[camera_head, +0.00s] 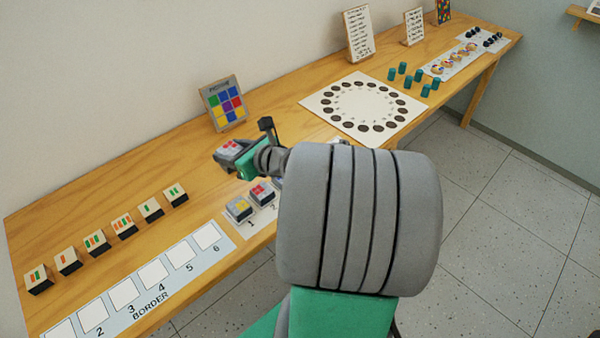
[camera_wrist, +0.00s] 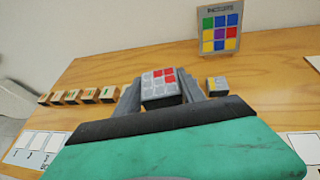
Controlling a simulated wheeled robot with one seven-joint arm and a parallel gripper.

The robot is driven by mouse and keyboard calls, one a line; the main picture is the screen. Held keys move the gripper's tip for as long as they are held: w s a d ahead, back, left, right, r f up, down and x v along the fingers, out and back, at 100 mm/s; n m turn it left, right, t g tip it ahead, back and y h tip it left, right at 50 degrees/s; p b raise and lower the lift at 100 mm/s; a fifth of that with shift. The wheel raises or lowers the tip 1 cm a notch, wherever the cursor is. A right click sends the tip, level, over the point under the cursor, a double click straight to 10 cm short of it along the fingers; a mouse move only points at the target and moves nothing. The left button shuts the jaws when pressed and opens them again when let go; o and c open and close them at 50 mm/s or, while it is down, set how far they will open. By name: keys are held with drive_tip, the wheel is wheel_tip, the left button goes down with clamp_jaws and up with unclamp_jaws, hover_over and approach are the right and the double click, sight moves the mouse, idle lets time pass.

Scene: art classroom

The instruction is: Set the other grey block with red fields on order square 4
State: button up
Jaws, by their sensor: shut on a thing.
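My gripper (camera_head: 236,155) is shut on a grey block with red fields (camera_head: 228,148) and holds it above the table. In the wrist view the block (camera_wrist: 160,82) sits between the fingers of my gripper (camera_wrist: 172,92), its top showing red and pale grey fields. The order sheet (camera_head: 254,228) lies near the table's front edge. A grey block with yellow fields (camera_head: 239,208) stands on square 1 and another grey block with red fields (camera_head: 262,193) on square 2. Order square 4 is hidden behind my arm in the head view. A bare part of a squared sheet shows at right in the wrist view (camera_wrist: 305,146).
A picture card (camera_head: 224,103) stands at the back. A small grey block (camera_wrist: 217,84) is on the table right of my gripper. Several striped blocks (camera_head: 96,242) stand left, behind the BORDER strip (camera_head: 133,320). A white board with dark round spots (camera_head: 362,104) lies to the right.

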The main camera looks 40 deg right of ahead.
drive_tip(key=s+d+f+m+h+b, duration=0.2)
drive_tip(key=s+d+b, duration=0.4)
drive_tip(key=s+d, duration=0.95)
drive_tip(key=w+d+f+b, duration=0.1)
drive_tip(key=w+f, duration=0.2)
drive_tip(key=w+d+f+b, duration=0.1)
drive_tip(key=w+d+f, duration=0.1)
drive_tip(key=w+f, duration=0.1)
drive_tip(key=w+d+f+b, duration=0.1)
drive_tip(key=w+f, duration=0.2)
drive_tip(key=w, duration=0.2)
drive_tip(key=shift+d+f+b, duration=0.2)
drive_tip(key=shift+f+b, duration=0.15)
drive_tip(key=shift+f, duration=0.05)
drive_tip(key=f, duration=0.2)
drive_tip(key=f+b, duration=0.1)
drive_tip(key=shift+w+d, duration=0.1)
drive_tip(key=shift+w, duration=0.15)
drive_tip(key=shift+f, duration=0.3)
drive_tip(key=shift+r, duration=0.1)
drive_tip(key=o, duration=1.1)
